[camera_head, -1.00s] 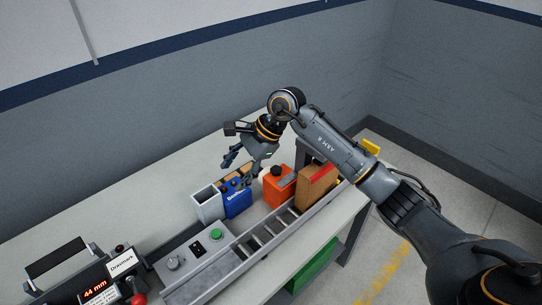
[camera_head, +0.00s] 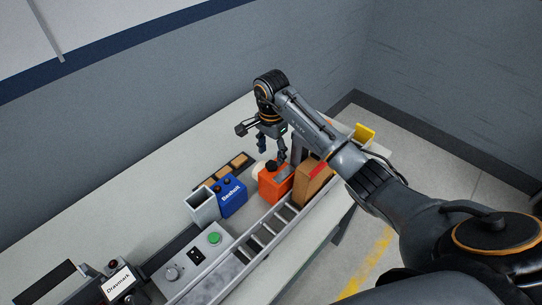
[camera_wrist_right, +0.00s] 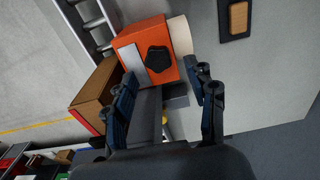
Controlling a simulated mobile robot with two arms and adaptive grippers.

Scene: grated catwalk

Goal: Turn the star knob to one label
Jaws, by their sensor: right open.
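The black star knob (camera_head: 271,166) sits on the top of an orange box (camera_head: 274,186) at the far end of the bench. In the right wrist view the knob (camera_wrist_right: 158,59) shows clearly on the orange face, beside a plain grey plate (camera_wrist_right: 126,57). I cannot read any label around it. My right gripper (camera_head: 273,151) points down just above and behind the box, open and empty. In the right wrist view its fingers (camera_wrist_right: 161,76) are spread, with the knob beyond the gap between the tips, apart from them. My left gripper is not in view.
A brown box (camera_head: 315,183) stands close to the right of the orange box. A blue box (camera_head: 231,197) and an open grey bin (camera_head: 202,207) stand to its left. A rail frame (camera_head: 262,238) runs along the front. A control panel (camera_head: 196,262) has a green button.

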